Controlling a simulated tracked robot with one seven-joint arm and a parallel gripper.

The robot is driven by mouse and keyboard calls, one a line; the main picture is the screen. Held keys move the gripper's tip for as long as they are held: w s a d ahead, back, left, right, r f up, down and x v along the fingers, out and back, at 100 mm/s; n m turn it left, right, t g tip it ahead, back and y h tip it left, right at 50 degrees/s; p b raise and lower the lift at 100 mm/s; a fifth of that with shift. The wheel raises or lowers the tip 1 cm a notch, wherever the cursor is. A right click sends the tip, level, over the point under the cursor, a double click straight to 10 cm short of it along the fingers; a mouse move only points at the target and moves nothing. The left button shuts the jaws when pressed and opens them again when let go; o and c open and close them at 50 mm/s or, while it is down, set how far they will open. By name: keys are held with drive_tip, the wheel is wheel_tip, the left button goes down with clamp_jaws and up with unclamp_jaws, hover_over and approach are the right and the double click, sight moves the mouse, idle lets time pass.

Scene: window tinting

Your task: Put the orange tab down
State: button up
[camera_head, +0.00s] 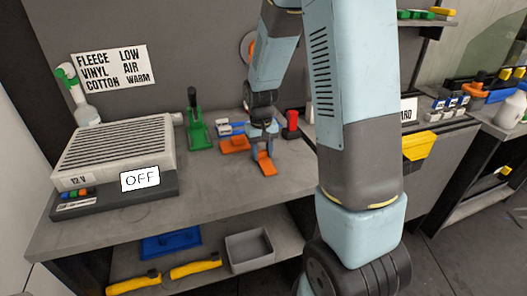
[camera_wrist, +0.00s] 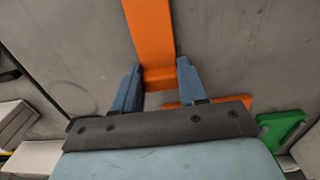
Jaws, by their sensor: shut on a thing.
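The orange tab (camera_head: 267,167) is an L-shaped or bent flat strip below my gripper (camera_head: 264,146), over the grey bench. My gripper is shut on it. In the wrist view the tab (camera_wrist: 149,32) runs from between the two blue fingers of my gripper (camera_wrist: 158,80) to the top edge, with its bent end between them. I cannot tell whether the tab touches the bench.
An orange block (camera_head: 234,145) lies just left of my gripper. A green stand (camera_head: 196,125), a red object (camera_head: 292,122) and a grey heater box marked OFF (camera_head: 112,150) stand on the bench (camera_head: 215,190). The bench front is clear.

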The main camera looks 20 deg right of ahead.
sight(261, 153)
drive_tip(key=o, duration=1.1)
wheel_tip(261, 153, up, 11)
drive_tip(key=s+r+t, duration=0.2)
drive_tip(key=s+r, duration=0.5)
drive_tip(key=s, duration=0.4)
drive_tip(key=s+r+t, duration=0.3)
drive_tip(key=s+r, duration=0.5)
drive_tip(key=s, duration=0.4)
drive_tip(key=shift+d+t, duration=0.25)
drive_tip(key=shift+t, duration=0.05)
